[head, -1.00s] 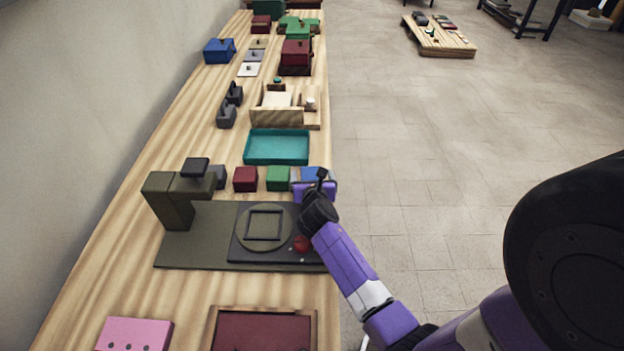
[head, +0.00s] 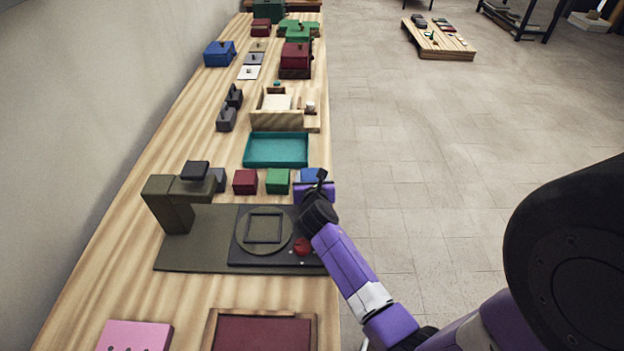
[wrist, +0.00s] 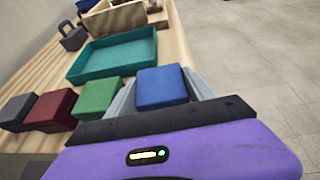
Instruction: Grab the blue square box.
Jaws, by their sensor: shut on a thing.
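The blue square box (wrist: 161,86) sits between the two fingers of my gripper (wrist: 162,92) in the wrist view, with a finger along each side. My gripper is shut on it. In the head view the blue box (head: 309,175) shows only in part behind my gripper (head: 313,184), at the right edge of the table. Whether the box touches the table is hard to tell.
A green box (head: 277,181), a red box (head: 245,181) and a grey box (head: 219,179) stand in a row to the left. A teal tray (head: 276,163) lies behind them. A dark green press-like device (head: 195,235) stands in front. Open floor lies to the right.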

